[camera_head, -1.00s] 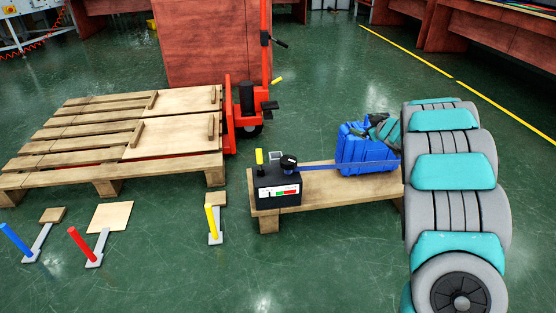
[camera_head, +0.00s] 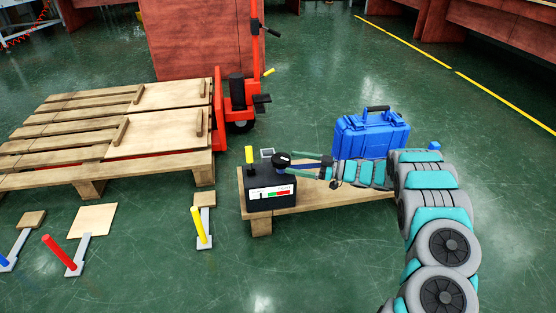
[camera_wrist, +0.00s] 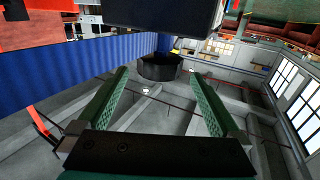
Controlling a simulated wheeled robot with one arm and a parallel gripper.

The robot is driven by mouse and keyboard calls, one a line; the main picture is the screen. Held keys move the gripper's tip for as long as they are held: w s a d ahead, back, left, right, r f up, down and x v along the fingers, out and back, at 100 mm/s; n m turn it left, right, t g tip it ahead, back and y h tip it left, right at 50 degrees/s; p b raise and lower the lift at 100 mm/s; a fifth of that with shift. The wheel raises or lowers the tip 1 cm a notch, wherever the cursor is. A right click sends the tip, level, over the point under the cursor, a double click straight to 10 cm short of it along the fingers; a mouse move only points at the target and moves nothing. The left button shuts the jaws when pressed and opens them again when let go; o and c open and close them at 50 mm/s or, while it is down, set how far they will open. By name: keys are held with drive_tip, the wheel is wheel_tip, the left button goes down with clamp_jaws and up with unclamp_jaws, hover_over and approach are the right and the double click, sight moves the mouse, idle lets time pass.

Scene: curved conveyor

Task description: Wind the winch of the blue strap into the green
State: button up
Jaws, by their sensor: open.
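The winch (camera_head: 257,178) is a black box at the left end of a low wooden board. Its front carries a white gauge (camera_head: 271,191) with red and green sections; the needle is too small to read. A round black knob (camera_head: 282,159) sits on top. The blue strap (camera_head: 318,165) runs right from the winch, partly hidden by my fingers. My gripper (camera_head: 300,166) is open, its green fingers pointing left at the knob. In the wrist view the knob (camera_wrist: 160,68) lies between and just beyond the open fingertips, and the strap (camera_wrist: 90,57) is a wide blue band.
A blue case (camera_head: 370,138) stands upright on the wooden board (camera_head: 300,201), behind my arm. A yellow lever (camera_head: 249,155) rises beside the winch. Left are a pallet (camera_head: 95,160), a red pallet truck (camera_head: 228,100) and floor levers, including a red one (camera_head: 58,252).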

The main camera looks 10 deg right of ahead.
sight(280, 157)
drive_tip(key=x, duration=0.6)
drive_tip(key=c, duration=1.2)
drive_tip(key=shift+c, duration=0.2)
